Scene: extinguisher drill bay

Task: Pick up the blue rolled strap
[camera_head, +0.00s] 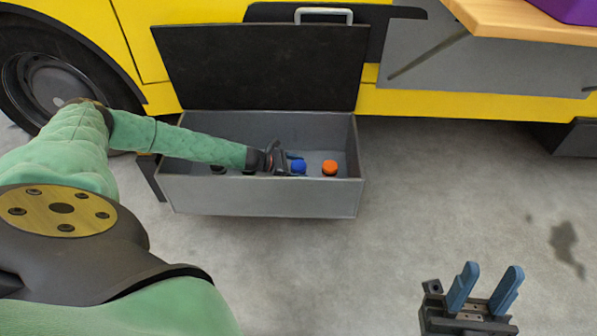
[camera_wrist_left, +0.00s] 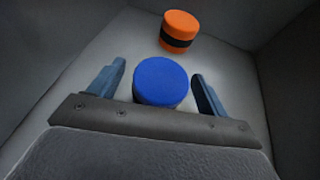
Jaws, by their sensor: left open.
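The blue rolled strap (camera_head: 298,167) sits on the floor of a grey open box (camera_head: 262,197) under the yellow vehicle. My left gripper (camera_head: 290,161) reaches into the box from the left and is open. In the left wrist view, the blue rolled strap (camera_wrist_left: 161,82) lies between the two blue fingers of the left gripper (camera_wrist_left: 158,88), with a gap on each side. My right gripper (camera_head: 485,290) is open and empty over the floor at lower right.
An orange roll (camera_head: 330,167) with a dark band stands to the right of the strap in the box. Dark round items (camera_head: 218,169) lie partly hidden beneath my left arm. The raised black lid (camera_head: 262,68) stands behind.

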